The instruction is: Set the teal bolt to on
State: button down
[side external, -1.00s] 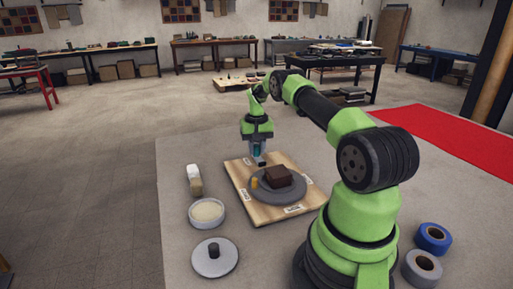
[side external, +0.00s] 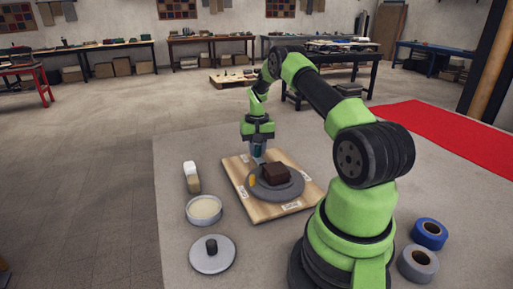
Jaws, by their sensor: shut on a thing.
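A light wooden board (side external: 237,176) with small white labels at its edges lies on the grey surface. On it is a round dark grey disc (side external: 284,193) carrying a dark brown block (side external: 275,173) and a small orange-yellow peg (side external: 252,181). My gripper (side external: 259,159) points down at the far side of the board, just behind the disc. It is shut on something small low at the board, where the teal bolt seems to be. A teal tint shows at the jaws. The bolt's shape and its setting are too small and hidden to tell.
A cream-and-tan block (side external: 191,177), a round tin (side external: 204,209) and a grey lid with a black knob (side external: 213,261) lie left of the board. Blue tape (side external: 429,234) and grey tape (side external: 418,263) lie at right. My arm arches over the right side.

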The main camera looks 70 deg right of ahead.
aim_at(257, 146)
jog(key=c, duration=0.9)
grip_release()
notch_tip(257, 146, up, 10)
jog(key=shift+f, duration=0.1)
jog(key=a+r+n+t, duration=0.3)
jog(key=a+r+t, duration=0.1)
jog(key=a+r, duration=1.4)
jog(key=s+a+n+t, duration=0.1)
jog(key=s+a, duration=0.3)
jog(key=a, duration=0.1)
jog(key=s+a+n+t+y, duration=0.1)
jog(key=s+a, duration=0.4)
jog(key=s+a+n+t+y, duration=0.1)
jog(key=s+a+n, duration=0.1)
jog(key=s+a, duration=0.3)
jog(key=shift+s+a+f, duration=0.1)
jog(key=shift+s+f, duration=0.05)
jog(key=shift+f, duration=0.1)
